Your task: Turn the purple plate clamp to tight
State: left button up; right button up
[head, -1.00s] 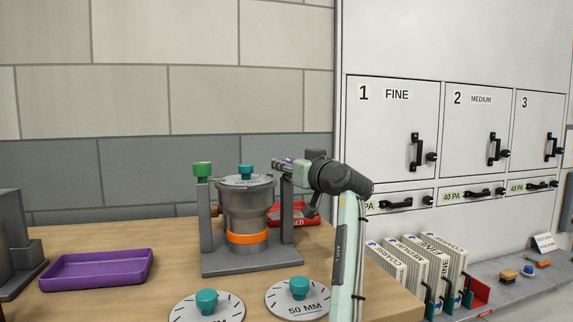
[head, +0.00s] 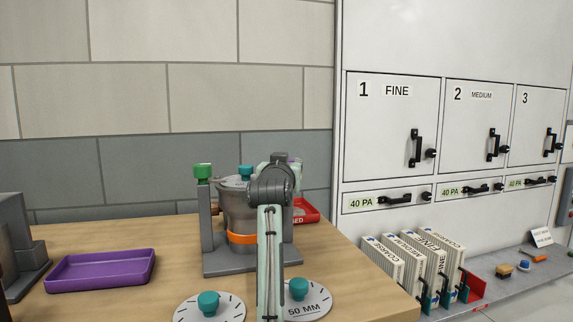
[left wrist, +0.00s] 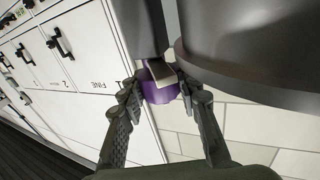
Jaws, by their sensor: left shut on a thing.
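The purple plate clamp (left wrist: 158,92) shows in the left wrist view between my gripper's fingertips, beside a dark post (left wrist: 141,28). My left gripper (left wrist: 162,90) is shut on it. In the head view, my left wrist and gripper (head: 280,166) stand in front of the right post and hide nearly all of the clamp. The green clamp (head: 202,171) tops the left post. Between the posts stands the grey burner pot (head: 235,210) with an orange band (head: 242,238) and a teal-knobbed plate (head: 236,182) on top. My right gripper is out of view.
A purple tray (head: 100,270) lies left on the wooden table (head: 170,250). Two round plates with teal knobs (head: 208,303) (head: 298,290) lie in front, the right one marked 50 MM. A red tray (head: 307,211) is behind my arm. Cabinets (head: 390,130) and filters (head: 420,265) stand right.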

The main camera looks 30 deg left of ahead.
pick_arm(q)
jog(key=shift+f+m+h, duration=0.1)
jog(key=shift+m+h, duration=0.2)
jog(key=shift+h, duration=0.1)
jog(key=o, duration=1.2)
jog(key=v, duration=1.2)
jog(key=shift+f, duration=0.15)
